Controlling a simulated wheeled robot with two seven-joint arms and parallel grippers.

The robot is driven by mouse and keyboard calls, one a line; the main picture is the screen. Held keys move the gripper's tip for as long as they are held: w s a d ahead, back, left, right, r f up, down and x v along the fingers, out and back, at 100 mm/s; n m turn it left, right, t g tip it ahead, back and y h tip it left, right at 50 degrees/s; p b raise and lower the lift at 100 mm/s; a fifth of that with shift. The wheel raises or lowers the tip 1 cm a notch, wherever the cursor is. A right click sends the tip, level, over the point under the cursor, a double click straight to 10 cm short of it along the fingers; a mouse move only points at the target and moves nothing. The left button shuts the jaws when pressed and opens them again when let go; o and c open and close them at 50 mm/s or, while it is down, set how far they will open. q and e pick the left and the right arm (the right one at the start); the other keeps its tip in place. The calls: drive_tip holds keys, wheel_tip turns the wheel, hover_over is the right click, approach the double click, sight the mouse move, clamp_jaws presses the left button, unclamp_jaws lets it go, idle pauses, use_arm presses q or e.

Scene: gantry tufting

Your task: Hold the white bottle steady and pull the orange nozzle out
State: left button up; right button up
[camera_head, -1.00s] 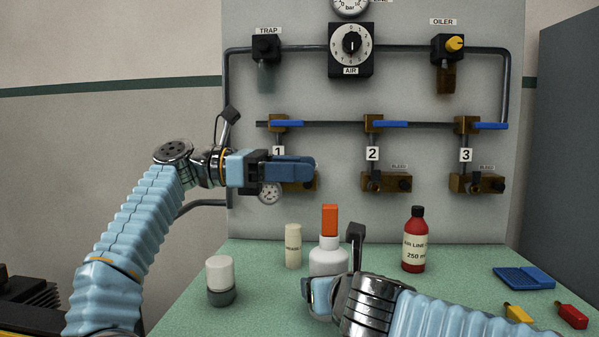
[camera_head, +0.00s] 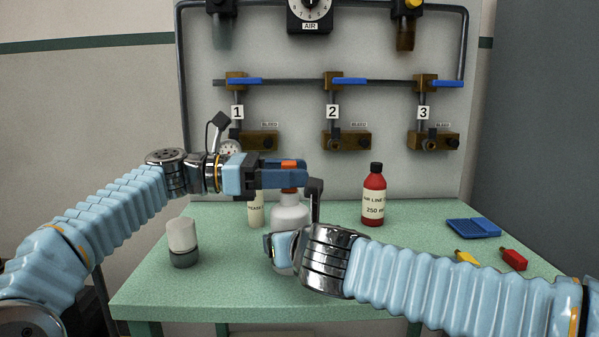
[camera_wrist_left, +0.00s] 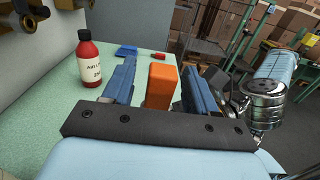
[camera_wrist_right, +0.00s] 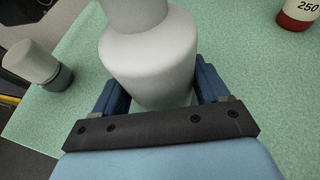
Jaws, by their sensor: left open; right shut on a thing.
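The white bottle (camera_head: 290,213) stands upright on the green table and also fills the middle of the right wrist view (camera_wrist_right: 152,62). My right gripper (camera_wrist_right: 160,92) is shut on the bottle's body, one finger on each side. In the left wrist view a gap shows between the nozzle and the fingers.
A red oil bottle (camera_head: 373,196) stands to the right. A cream tube (camera_head: 256,210) is behind the white bottle, and a white-and-grey jar (camera_head: 183,243) is at left. A blue tray (camera_head: 473,228) and yellow and red pieces lie at right. The valve panel (camera_head: 300,100) rises behind.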

use_arm(q)
drive_tip(key=shift+d, duration=0.8)
clamp_jaws()
drive_tip(key=shift+r, duration=0.15)
drive_tip(key=shift+r, duration=1.6)
use_arm(e)
drive_tip(key=o, duration=1.3)
drive_tip(key=shift+c, duration=0.2)
